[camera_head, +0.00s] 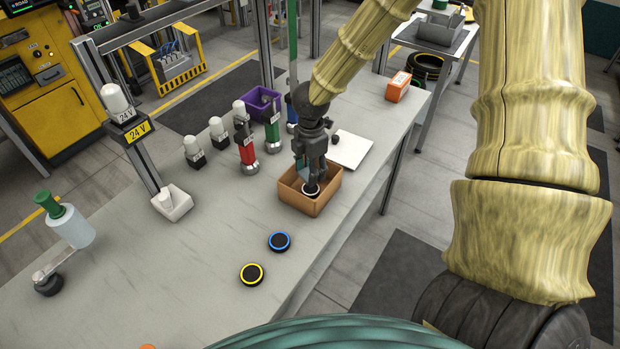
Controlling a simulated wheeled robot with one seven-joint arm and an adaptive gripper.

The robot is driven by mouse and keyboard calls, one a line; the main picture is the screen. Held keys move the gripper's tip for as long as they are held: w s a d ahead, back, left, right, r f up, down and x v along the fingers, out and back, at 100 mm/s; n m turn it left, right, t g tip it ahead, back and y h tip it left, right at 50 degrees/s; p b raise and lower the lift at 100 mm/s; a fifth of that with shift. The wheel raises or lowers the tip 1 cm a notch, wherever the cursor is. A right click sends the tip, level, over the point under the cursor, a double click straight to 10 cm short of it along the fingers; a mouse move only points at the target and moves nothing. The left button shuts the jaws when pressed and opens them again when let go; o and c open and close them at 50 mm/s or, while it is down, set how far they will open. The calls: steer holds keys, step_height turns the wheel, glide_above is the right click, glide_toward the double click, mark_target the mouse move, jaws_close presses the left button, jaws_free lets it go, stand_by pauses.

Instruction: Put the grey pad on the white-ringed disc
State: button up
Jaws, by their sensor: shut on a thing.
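The white-ringed disc (311,192) shows as a dark disc with a white rim, inside an open orange-brown box on the bench. My gripper (311,184) points down into this box, with its fingertips at the disc, and looks shut on it. The fingers hide part of the disc, and I cannot tell whether it touches the box floor. A flat, pale grey-white square pad (352,151) lies on the bench just behind and right of the box, apart from my gripper. A small dark knob-like thing shows at its left edge.
The box (312,208) has raised walls around my gripper. A blue-ringed disc (279,241) and a yellow-ringed disc (252,274) lie in front. Red (246,151) and green (272,135) cylinders stand close left. An orange block (397,87) sits at the back right.

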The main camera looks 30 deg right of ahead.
steer(key=shift+w+f, duration=0.25)
steer(key=shift+f, duration=0.05)
steer(key=shift+s+f, duration=0.15)
steer(key=shift+s, duration=0.3)
steer(key=shift+s+f+p, duration=0.2)
steer(key=shift+f+p, duration=0.05)
steer(key=shift+p, duration=0.05)
steer(key=f, duration=0.2)
steer(key=shift+w+f, duration=0.4)
steer(key=shift+f+p, duration=0.15)
steer(key=shift+p, duration=0.15)
steer(key=shift+s, duration=0.25)
steer(key=shift+w, duration=0.1)
